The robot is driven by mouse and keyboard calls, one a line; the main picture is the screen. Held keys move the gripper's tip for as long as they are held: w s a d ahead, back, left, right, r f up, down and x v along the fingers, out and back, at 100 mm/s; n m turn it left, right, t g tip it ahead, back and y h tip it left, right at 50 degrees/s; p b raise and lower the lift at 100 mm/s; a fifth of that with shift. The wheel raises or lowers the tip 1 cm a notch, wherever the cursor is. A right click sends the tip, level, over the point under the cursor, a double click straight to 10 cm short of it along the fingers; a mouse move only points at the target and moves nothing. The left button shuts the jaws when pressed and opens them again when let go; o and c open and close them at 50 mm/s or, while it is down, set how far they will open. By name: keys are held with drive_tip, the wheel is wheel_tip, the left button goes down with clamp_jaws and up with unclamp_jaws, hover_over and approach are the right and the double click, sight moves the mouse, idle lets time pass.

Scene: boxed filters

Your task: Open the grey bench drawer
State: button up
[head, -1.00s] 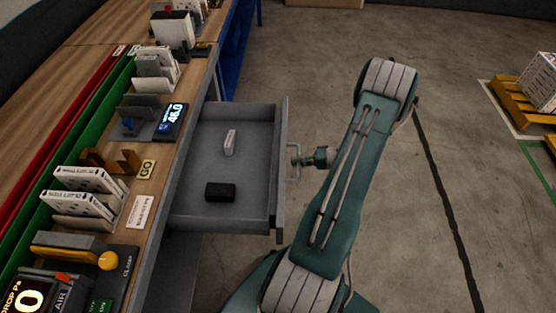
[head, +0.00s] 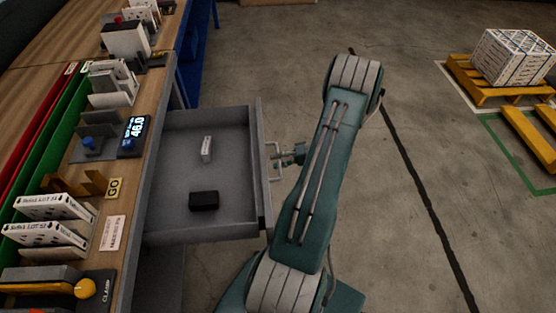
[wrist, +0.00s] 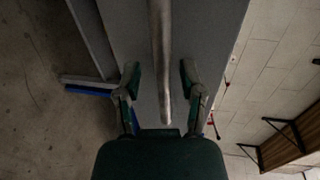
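The grey bench drawer (head: 178,225) stands pulled well out from the bench, its inside in view in the head view. Its bar handle (head: 275,162) is on the drawer's front face. My gripper (head: 284,156) is at the handle, to the right of the drawer front. In the wrist view my gripper (wrist: 159,75) has its fingers apart, one on each side of the handle bar (wrist: 160,50), with gaps on both sides. The grey drawer front (wrist: 205,35) lies behind the bar.
Inside the drawer lie a black box (head: 204,201) and a small white item (head: 207,148). The wooden bench (head: 130,185) at left holds filter boxes (head: 50,207) and a lit display (head: 134,130). A yellow pallet (head: 485,88) stands far right.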

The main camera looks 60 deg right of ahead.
drive_tip(key=shift+r, duration=0.1)
drive_tip(key=v, duration=1.2)
drive_tip(key=w+a+r+n+g, duration=0.1)
drive_tip(key=w+a+r+g, duration=0.1)
drive_tip(key=w, duration=0.1)
drive_tip(key=w+a+r+g, duration=0.2)
drive_tip(key=w+r, duration=0.1)
drive_tip(key=w+a+r+n+g, duration=0.1)
drive_tip(key=w+a+r, duration=0.1)
drive_tip(key=w+r, duration=0.1)
drive_tip(key=shift+w+a+r+n+g+y, duration=0.1)
drive_tip(key=shift+w+a+n+g+y, duration=0.1)
drive_tip(key=shift+w+n+g+y, duration=0.15)
drive_tip(key=w+a+r+n+g+h, duration=0.3)
drive_tip(key=w+a+r+g, duration=0.25)
drive_tip(key=a+r, duration=0.5)
drive_tip(key=s+a+r+n+t+h, duration=0.1)
drive_tip(key=s+a+r+h, duration=0.1)
drive_tip(key=a, duration=0.6)
drive_tip(key=s+a+r+n+t+h, duration=0.2)
drive_tip(key=a+r+h, duration=0.1)
drive_tip(key=a, duration=0.5)
drive_tip(key=s+a+r+n+t+h, duration=0.1)
drive_tip(key=a+r, duration=0.3)
drive_tip(key=a, duration=0.4)
drive_tip(key=shift+s+a+r+n+t+h, duration=0.2)
drive_tip(key=shift+s+a+n+t+h, duration=0.15)
drive_tip(key=shift+h, duration=0.3)
